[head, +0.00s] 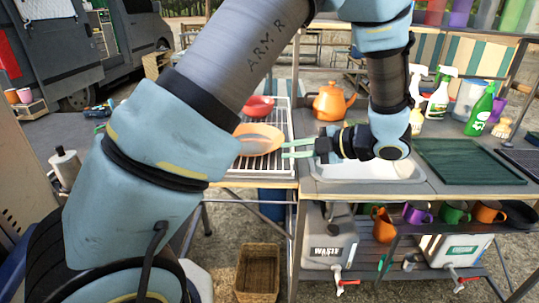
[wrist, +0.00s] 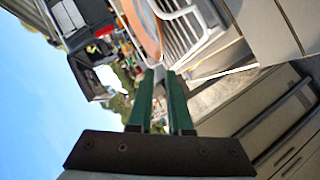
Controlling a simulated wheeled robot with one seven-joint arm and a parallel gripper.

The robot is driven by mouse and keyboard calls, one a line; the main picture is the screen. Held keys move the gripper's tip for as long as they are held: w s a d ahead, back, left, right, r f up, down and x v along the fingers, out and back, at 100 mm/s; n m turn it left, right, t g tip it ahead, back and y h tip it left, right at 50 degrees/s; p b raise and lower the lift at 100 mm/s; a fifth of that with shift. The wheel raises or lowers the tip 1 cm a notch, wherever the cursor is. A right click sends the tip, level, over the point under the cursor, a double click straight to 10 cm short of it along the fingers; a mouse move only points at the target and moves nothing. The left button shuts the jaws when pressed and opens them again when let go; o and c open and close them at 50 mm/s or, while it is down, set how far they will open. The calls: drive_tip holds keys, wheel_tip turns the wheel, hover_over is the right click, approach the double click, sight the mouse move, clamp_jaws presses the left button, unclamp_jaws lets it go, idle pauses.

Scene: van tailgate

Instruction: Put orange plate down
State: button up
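The orange plate (head: 258,138) is at the white wire drying rack (head: 270,171), partly hidden behind my arm on its left. I cannot tell whether it lies flat or tilts a little. My gripper (head: 284,149) is just right of the plate, its green fingers pointing left at the plate's edge. The fingers are apart with a gap between them and nothing visibly held. In the wrist view the gripper (wrist: 160,72) shows the same gap, with the plate (wrist: 142,28) just beyond the fingertips.
A red bowl (head: 259,107) sits behind the plate on the rack. An orange kettle (head: 332,102) stands behind my gripper. The sink (head: 365,188) is below my wrist. A green tray (head: 468,162) and several bottles are at right.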

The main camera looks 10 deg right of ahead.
drive_tip(key=w+m+h, duration=0.2)
drive_tip(key=w, duration=0.2)
drive_tip(key=w+a+r+m+t+h, duration=0.1)
drive_tip(key=w+m+h, duration=0.1)
drive_tip(key=w, duration=0.2)
drive_tip(key=w+a+r+m+h, duration=0.1)
drive_tip(key=w+m+h, duration=0.1)
drive_tip(key=w, duration=0.3)
drive_tip(key=shift+a+r+t+h, duration=0.1)
drive_tip(key=shift+r+t+h, duration=0.05)
drive_tip(key=shift+t+h, duration=0.2)
drive_tip(key=s+a+m+g+h, duration=0.1)
drive_tip(key=s+a+m, duration=0.1)
drive_tip(key=a+m, duration=0.2)
drive_tip(key=s+a+m+g+h, duration=0.1)
drive_tip(key=a+m+g+h, duration=0.1)
drive_tip(key=a+m, duration=0.2)
drive_tip(key=s+a+f+m+g+h, duration=0.1)
drive_tip(key=s+a+m+g+h, duration=0.1)
drive_tip(key=a+m, duration=0.2)
drive_tip(key=shift+s, duration=0.3)
drive_tip(key=s+a+f+m+g+y, duration=0.1)
drive_tip(key=s+a+m+g, duration=0.3)
drive_tip(key=s+a, duration=0.7)
drive_tip(key=shift+f+m+y, duration=0.35)
drive_tip(key=shift+m, duration=0.15)
